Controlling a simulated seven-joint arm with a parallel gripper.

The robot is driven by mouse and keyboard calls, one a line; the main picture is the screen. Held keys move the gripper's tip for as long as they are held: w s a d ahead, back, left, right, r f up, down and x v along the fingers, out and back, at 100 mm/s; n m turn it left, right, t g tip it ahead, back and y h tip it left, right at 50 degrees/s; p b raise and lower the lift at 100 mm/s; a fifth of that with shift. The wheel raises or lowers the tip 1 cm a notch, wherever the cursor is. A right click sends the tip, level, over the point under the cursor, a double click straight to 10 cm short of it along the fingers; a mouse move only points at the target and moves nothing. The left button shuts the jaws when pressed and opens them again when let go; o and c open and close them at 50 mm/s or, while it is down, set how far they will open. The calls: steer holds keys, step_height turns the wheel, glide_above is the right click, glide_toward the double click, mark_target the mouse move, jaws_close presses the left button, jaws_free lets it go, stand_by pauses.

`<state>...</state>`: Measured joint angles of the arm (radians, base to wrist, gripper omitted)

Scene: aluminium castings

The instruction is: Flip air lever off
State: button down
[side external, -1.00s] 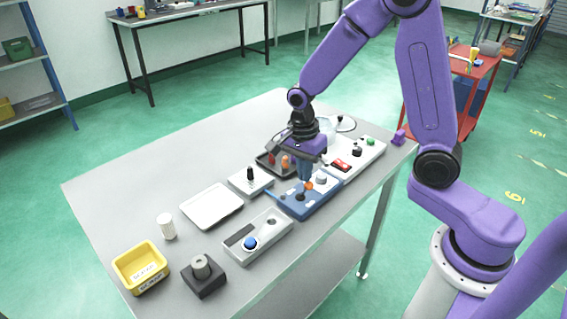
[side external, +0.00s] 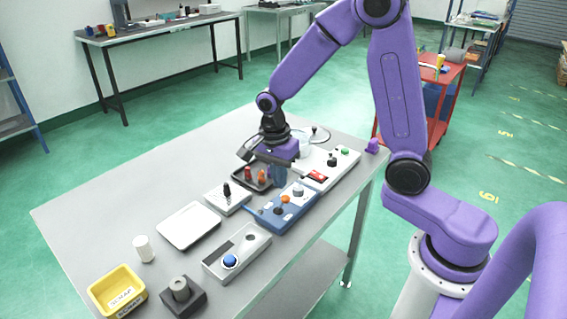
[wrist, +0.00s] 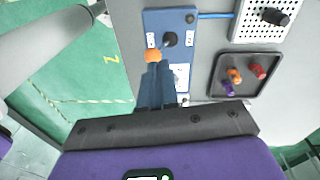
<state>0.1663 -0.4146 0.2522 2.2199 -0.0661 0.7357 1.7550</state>
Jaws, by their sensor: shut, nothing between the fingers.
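A blue panel (side external: 305,206) lies near the table's front edge; it also shows in the wrist view (wrist: 185,20). My gripper (side external: 278,180) is shut and empty above the panel.
A dark tray (side external: 243,184) with coloured pegs and a white perforated box (side external: 215,196) lie behind the panel. A white panel (side external: 313,181) is on its right, a grey box with blue button (side external: 262,240) on its left. The table's left is mostly clear.

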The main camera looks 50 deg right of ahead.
steer(key=s+a+r, duration=0.1)
steer(key=s+r, duration=0.2)
steer(key=r, duration=0.8)
steer(key=shift+s+r, duration=0.15)
steer(key=shift+r, duration=0.05)
steer(key=shift+a, duration=0.1)
steer(key=s+f+n, duration=0.2)
steer(key=s+n, duration=0.8)
steer(key=n, duration=0.4)
steer(key=s+f+n+y, duration=0.1)
steer(key=s+f+n, duration=0.1)
steer(key=s+n, duration=0.8)
steer(key=n, duration=0.5)
steer(key=shift+s+a+f+t, duration=0.15)
steer(key=shift+a+f+t, duration=0.15)
steer(key=shift+t, duration=0.1)
